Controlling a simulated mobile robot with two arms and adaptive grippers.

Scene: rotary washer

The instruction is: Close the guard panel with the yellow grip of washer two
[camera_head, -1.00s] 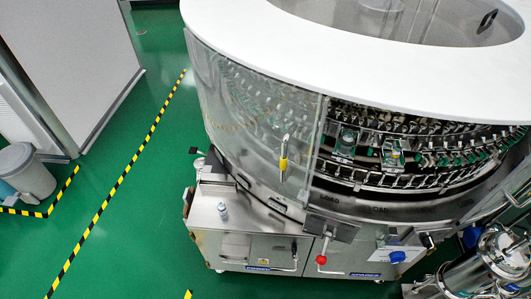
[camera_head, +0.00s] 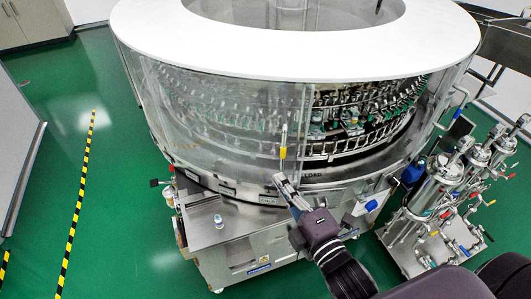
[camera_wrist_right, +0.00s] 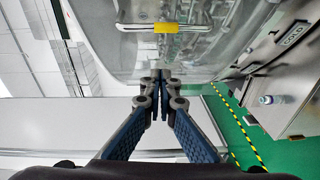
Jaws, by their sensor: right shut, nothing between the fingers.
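The washer's transparent curved guard panel (camera_head: 222,122) carries an upright handle with a yellow grip (camera_head: 283,153) near its right edge. To the right of that edge the washer's inner racks (camera_head: 350,118) show through an opening. My right gripper (camera_head: 279,178) is shut and empty, just below the yellow grip in the head view. In the right wrist view the yellow grip (camera_wrist_right: 166,28) lies across a metal bar above and beyond my closed fingertips (camera_wrist_right: 160,78), apart from them. My left gripper is not in view.
The washer's steel base (camera_head: 235,228) projects below the panel. A skid of steel filter housings and valves (camera_head: 440,200) stands to the right. Green floor with yellow-black tape (camera_head: 78,190) is clear on the left.

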